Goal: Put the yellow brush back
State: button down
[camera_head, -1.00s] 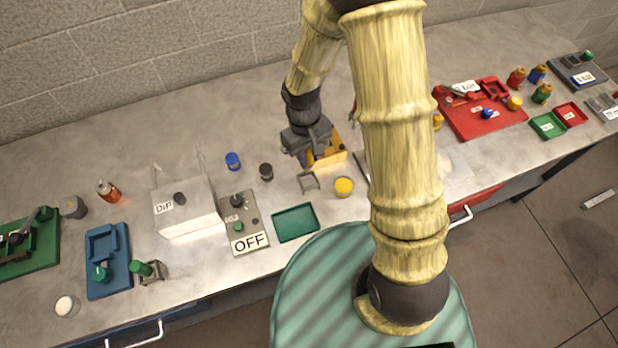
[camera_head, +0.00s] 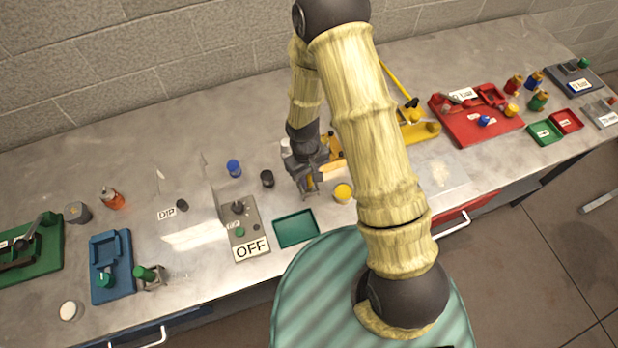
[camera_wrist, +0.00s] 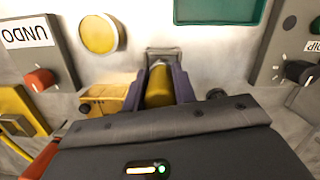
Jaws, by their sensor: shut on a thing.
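The yellow brush (camera_wrist: 159,87) shows in the wrist view as a yellow rounded handle between the two fingers. My gripper (camera_wrist: 160,84) is shut on it. In the head view my gripper (camera_head: 308,182) is low over the bench. A small grey square holder (camera_wrist: 164,54) lies just beyond the fingertips in the wrist view; in the head view it is mostly covered by my gripper. I cannot tell whether the brush's lower end is inside the holder.
A yellow round pot (camera_head: 343,192) stands just right of my gripper. A green tray (camera_head: 296,229) and a grey OFF panel (camera_head: 238,226) lie front left. A black-topped jar (camera_head: 267,178) is left. A yellow fixture (camera_head: 418,131) and red tray (camera_head: 471,121) lie right.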

jog(key=shift+s+f, duration=0.1)
jog(key=shift+f, duration=0.45)
jog(key=shift+a, duration=0.1)
jog(key=shift+f, duration=0.2)
jog(key=c, duration=1.1)
grip_release()
jog(key=shift+r, duration=0.1)
jog(key=r+b, duration=0.1)
jog(key=r, duration=0.3)
jog(key=w+r+b, duration=0.1)
jog(key=r, duration=0.3)
jog(key=r+b, duration=0.1)
jog(key=r, duration=0.3)
jog(key=shift+w+a, duration=0.3)
jog(key=shift+a, duration=0.05)
